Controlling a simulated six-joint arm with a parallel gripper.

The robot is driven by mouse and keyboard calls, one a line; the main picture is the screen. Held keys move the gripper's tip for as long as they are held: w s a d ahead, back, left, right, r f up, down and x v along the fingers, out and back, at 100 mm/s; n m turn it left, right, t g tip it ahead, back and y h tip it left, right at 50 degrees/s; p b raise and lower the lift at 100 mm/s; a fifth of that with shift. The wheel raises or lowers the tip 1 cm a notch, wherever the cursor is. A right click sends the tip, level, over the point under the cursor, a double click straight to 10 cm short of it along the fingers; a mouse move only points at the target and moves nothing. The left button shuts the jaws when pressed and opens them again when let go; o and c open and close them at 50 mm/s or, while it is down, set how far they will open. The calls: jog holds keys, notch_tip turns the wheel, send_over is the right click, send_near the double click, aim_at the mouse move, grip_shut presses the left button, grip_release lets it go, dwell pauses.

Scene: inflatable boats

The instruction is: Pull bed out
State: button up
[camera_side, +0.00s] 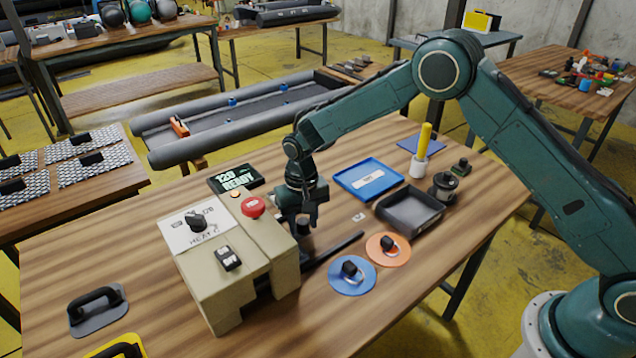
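A beige press-like machine (222,290) stands on the wooden table, with a red button (252,206), a dial and a switch on top. A dark flat bar or rail (338,247) sticks out from its right side, low over the table; I take it to be part of the bed. The rest of the bed is hidden by the machine and my gripper. My gripper (303,222) points down at the machine's right side, close to a small dark knob-like part (303,229). I cannot tell whether its fingers touch or grip that part.
Right of the machine are a blue disc (340,284) and an orange disc (402,256), each with a black handle, a dark tray (410,222) and a blue tray (350,190). The table's front right is clear.

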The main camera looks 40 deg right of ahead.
jog(key=shift+f, duration=0.1)
grip_shut()
jog(key=d, duration=1.5)
jog(key=shift+d, duration=0.3)
grip_release()
notch_tip(320, 180, up, 14)
dwell(0.6)
